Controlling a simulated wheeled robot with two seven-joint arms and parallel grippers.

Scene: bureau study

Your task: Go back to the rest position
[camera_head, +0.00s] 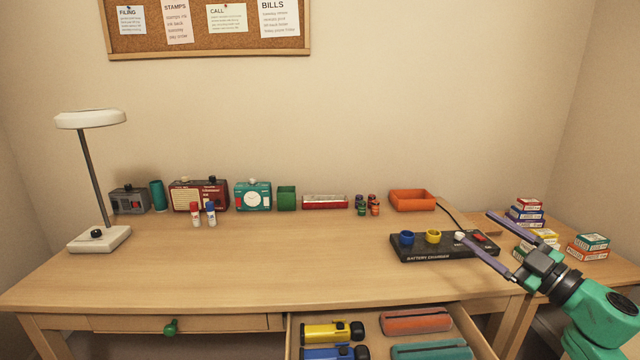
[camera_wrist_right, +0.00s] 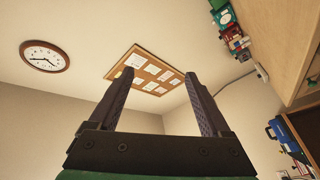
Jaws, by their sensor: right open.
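My right gripper (camera_head: 474,230) comes in from the right in the head view, above the right end of the desk, with its fingers spread wide. In the right wrist view the right gripper (camera_wrist_right: 157,95) is open with nothing between its fingers. In the head view, one finger passes in front of the black battery charger (camera_head: 420,253), so I cannot tell if they touch. My left gripper does not show in either view.
The desk (camera_head: 250,265) has a wide clear middle. A desk lamp (camera_head: 100,238), radio and clock stand along its left and back. An open drawer (camera_head: 373,325) holds flashlights and cases. Stacked small boxes (camera_head: 588,247) stand at the right. A corkboard (camera_head: 208,54) hangs above.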

